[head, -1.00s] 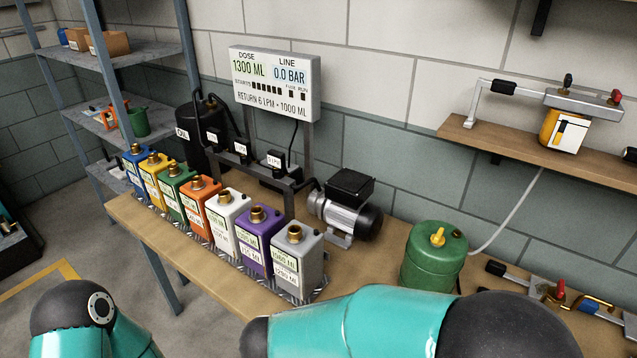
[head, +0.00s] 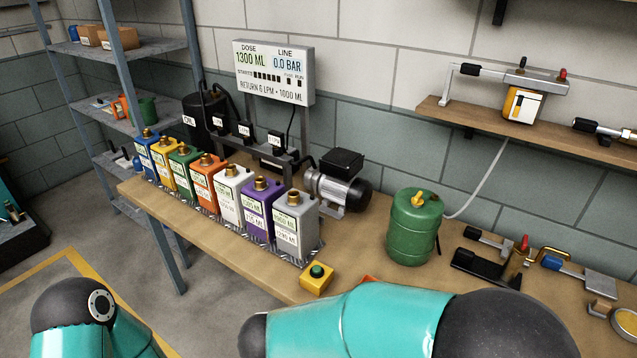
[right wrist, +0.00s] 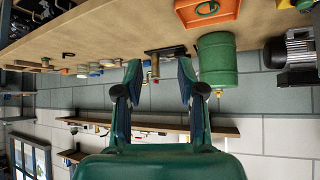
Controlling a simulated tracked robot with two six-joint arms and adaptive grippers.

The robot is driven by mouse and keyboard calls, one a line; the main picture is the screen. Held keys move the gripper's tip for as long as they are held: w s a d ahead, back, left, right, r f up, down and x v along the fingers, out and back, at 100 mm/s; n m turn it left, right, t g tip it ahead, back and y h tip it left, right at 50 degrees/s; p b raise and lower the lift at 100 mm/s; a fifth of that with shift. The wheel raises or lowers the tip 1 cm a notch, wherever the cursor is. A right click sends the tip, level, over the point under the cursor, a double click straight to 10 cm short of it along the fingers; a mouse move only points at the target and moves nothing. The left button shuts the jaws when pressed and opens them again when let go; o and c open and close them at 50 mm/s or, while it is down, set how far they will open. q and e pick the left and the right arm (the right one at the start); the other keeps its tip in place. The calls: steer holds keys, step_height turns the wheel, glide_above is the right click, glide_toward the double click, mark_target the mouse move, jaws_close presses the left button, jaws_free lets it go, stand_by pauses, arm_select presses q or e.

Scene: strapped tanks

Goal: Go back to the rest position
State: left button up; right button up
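My right gripper (right wrist: 159,80) shows in the right wrist view, with its two dark fingers spread and nothing held between them. That view is upside down, with the bench along the top. The green tank (right wrist: 217,60) hangs beside the right finger in the picture, and I cannot tell how far off it is. In the head view only teal and black links of my two arms show along the bottom edge. Neither gripper shows there, and my left gripper is out of sight.
A row of coloured tanks (head: 232,190) stands on the wooden bench (head: 355,240) below a display board (head: 274,72). A pump (head: 338,183), the green tank (head: 413,228) and a yellow button box (head: 317,278) stand nearby. A wall shelf (head: 475,121) is at right, a rack (head: 130,50) at left.

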steer(key=w+d+f+n+t+y, duration=0.1)
steer(key=w+d+f+n+y, duration=0.15)
steer(key=f, duration=0.45)
steer(key=w+d+f+n+t+y, duration=0.1)
steer(key=w+d+f+n+y, duration=0.1)
steer(key=w+d+f, duration=0.35)
steer(key=s+a+f+n+g+y, duration=0.1)
steer(key=s+f+n+g+y, duration=0.15)
steer(key=s+f, duration=0.65)
steer(key=s+a+f+n+g+y, duration=0.15)
steer(key=s+f+g+y, duration=0.3)
steer(key=s, duration=0.75)
step_height(320, 180, down, 10)
steer(key=b, duration=0.9)
steer(key=shift+d+r+n+t, duration=0.2)
steer(key=shift+n+t, duration=0.1)
steer(key=shift+n, duration=0.15)
steer(key=shift+s, duration=0.1)
